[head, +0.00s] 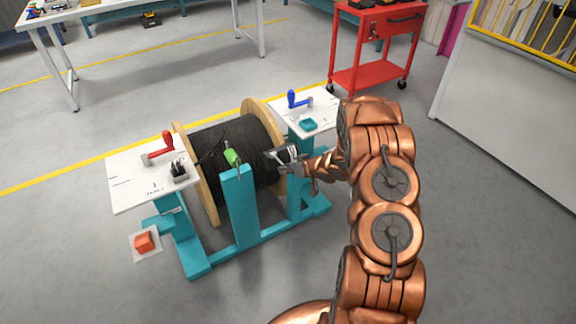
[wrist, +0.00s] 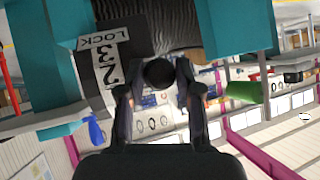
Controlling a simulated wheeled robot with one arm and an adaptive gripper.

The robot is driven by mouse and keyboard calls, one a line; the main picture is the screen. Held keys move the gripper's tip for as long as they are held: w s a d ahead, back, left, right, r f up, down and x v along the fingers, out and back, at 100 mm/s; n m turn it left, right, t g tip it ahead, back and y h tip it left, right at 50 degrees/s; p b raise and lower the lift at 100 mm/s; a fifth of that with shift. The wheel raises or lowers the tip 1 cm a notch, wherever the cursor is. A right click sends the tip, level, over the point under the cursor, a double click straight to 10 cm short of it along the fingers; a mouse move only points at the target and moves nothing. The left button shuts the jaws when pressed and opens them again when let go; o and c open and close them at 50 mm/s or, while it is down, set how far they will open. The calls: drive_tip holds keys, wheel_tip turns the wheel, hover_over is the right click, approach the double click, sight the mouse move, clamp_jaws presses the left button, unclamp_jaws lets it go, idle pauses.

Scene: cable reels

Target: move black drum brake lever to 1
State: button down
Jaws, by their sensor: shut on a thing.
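My gripper (head: 290,157) is at the right side of the black cable drum (head: 236,150) in the head view. In the wrist view my gripper (wrist: 157,82) is shut on the black drum brake lever, whose round dark knob (wrist: 160,73) shows between the two fingers. Beside it is a dark plate with a white label strip (wrist: 104,61) reading LOCK, 3 and 2. No 1 can be read; the fingers and knob may hide part of the scale. The lever's shaft is hidden.
A teal stand (head: 241,210) carries the drum. A green handle (head: 231,158) is left of my gripper. An orange block (head: 144,241) lies low at left. A red cart (head: 372,78) stands behind.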

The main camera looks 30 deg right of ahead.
drive_tip(key=shift+w+r+p, duration=0.25)
drive_tip(key=shift+r+p, duration=0.3)
drive_tip(key=shift+r, duration=0.1)
drive_tip(key=shift+w+r+p, duration=0.2)
drive_tip(key=shift+r+p, duration=0.35)
drive_tip(key=shift+r, duration=0.1)
drive_tip(key=c, duration=0.8)
unclamp_jaws()
drive_tip(key=shift+f, duration=0.1)
drive_tip(key=shift+s, duration=0.1)
drive_tip(key=v, duration=1.2)
drive_tip(key=shift+d+f, duration=0.1)
